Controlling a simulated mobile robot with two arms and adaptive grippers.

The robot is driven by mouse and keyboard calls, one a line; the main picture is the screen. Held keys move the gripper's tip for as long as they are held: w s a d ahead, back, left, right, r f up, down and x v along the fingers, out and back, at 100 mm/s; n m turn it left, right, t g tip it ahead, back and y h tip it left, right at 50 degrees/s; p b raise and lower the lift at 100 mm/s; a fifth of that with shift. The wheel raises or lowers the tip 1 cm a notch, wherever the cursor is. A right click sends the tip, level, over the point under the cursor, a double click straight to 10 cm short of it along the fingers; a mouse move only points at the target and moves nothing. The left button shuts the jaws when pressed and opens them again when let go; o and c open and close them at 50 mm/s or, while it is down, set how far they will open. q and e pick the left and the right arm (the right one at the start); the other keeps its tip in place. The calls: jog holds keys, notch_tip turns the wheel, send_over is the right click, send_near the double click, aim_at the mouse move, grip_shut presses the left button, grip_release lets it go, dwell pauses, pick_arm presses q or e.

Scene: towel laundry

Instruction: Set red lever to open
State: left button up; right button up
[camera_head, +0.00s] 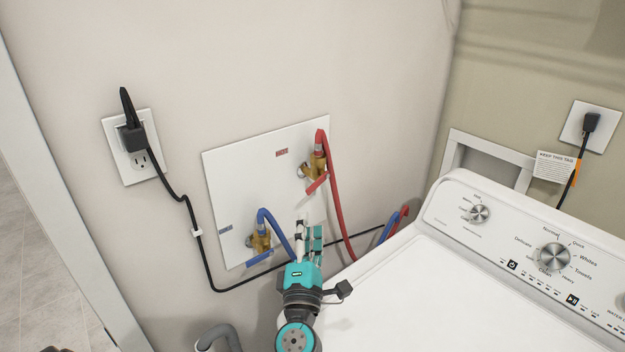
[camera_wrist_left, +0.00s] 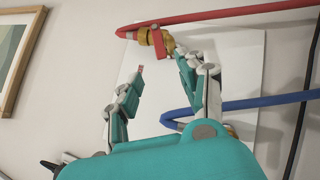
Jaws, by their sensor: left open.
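The red lever (camera_head: 317,183) sits on a brass valve (camera_head: 319,160) at the upper right of the white wall panel, slanting down to the left. In the left wrist view the red lever (camera_wrist_left: 187,73) shows below the brass valve (camera_wrist_left: 157,41), close beside one fingertip; whether they touch I cannot tell. My left gripper (camera_head: 307,230) is open and empty, below the red lever in the head view. Its spread fingers also show in the left wrist view (camera_wrist_left: 166,70). My right gripper is not in view.
A blue lever (camera_head: 259,257) and blue hose (camera_head: 275,224) are at the panel's (camera_head: 235,170) lower left. A red hose (camera_head: 335,205) runs down at its right. A white washer (camera_head: 420,290) fills the lower right. A black cord (camera_head: 194,230) crosses the wall from an outlet (camera_head: 140,160).

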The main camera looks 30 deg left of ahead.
aim_at(312, 190)
pick_arm(q)
jog(key=p+x, duration=0.2)
jog(key=x, duration=0.8)
jog(key=shift+d, duration=0.1)
jog(key=shift+w, duration=0.45)
jog(key=shift+r, duration=0.1)
grip_shut()
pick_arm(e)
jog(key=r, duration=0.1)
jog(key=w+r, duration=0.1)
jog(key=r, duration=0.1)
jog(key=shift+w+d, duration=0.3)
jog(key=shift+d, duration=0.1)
